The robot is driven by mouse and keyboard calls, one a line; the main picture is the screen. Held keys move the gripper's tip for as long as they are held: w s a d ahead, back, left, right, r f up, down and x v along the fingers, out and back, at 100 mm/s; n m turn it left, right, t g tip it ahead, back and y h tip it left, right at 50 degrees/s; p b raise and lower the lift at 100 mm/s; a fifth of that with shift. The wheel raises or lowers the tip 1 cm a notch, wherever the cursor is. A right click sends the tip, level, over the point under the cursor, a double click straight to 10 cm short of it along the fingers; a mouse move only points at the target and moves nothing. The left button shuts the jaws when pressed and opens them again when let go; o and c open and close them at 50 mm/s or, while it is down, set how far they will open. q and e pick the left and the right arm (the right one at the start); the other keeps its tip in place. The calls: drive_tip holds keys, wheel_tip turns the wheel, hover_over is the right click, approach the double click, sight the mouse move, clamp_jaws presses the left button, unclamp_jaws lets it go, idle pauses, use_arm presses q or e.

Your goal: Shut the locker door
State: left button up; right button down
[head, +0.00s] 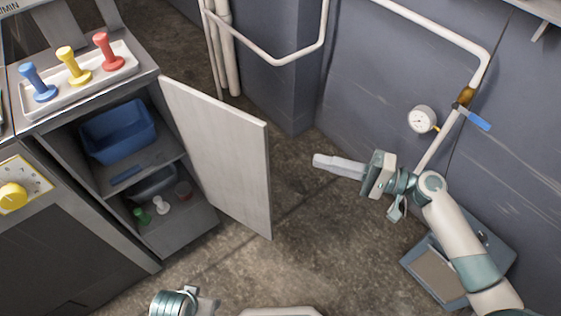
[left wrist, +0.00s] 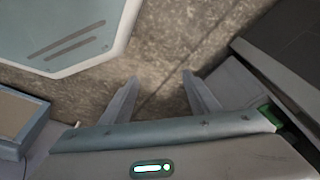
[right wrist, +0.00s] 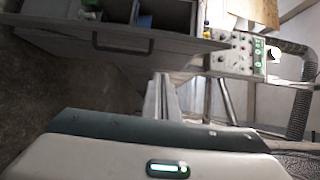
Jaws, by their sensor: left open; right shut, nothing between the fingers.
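The locker (head: 175,230) stands at the left in the head view. Its pale grey door (head: 225,155) hangs wide open, swung out from the locker's right side. My right gripper (head: 316,161) is shut and empty, right of the door's free edge and apart from it in the picture. In the right wrist view my shut fingers (right wrist: 161,78) point towards a grey panel with a bar handle (right wrist: 122,42); I cannot tell for sure that this is the door. My left gripper (head: 208,304) is low in the head view, and its open, empty fingers show in the left wrist view (left wrist: 160,78).
The locker holds a blue bin (head: 118,132), a dark bin (head: 153,183) and small items. A tray (head: 120,50) with blue, yellow and red pegs stands on top. A pipe (head: 440,145) with a gauge (head: 422,119) runs along the right wall. Floor between door and wall is clear.

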use_arm(q)
wheel_tip(320, 180, down, 10)
drive_tip(key=s+p, duration=0.1)
drive_tip(key=p, duration=0.2)
drive_tip(key=shift+s+a+p, duration=0.2)
drive_tip(key=shift+a+p, duration=0.15)
use_arm(e)
drive_tip(key=a, duration=1.1)
use_arm(q)
drive_tip(key=shift+f, duration=0.1)
use_arm(e)
drive_tip(key=shift+s+a, duration=0.1)
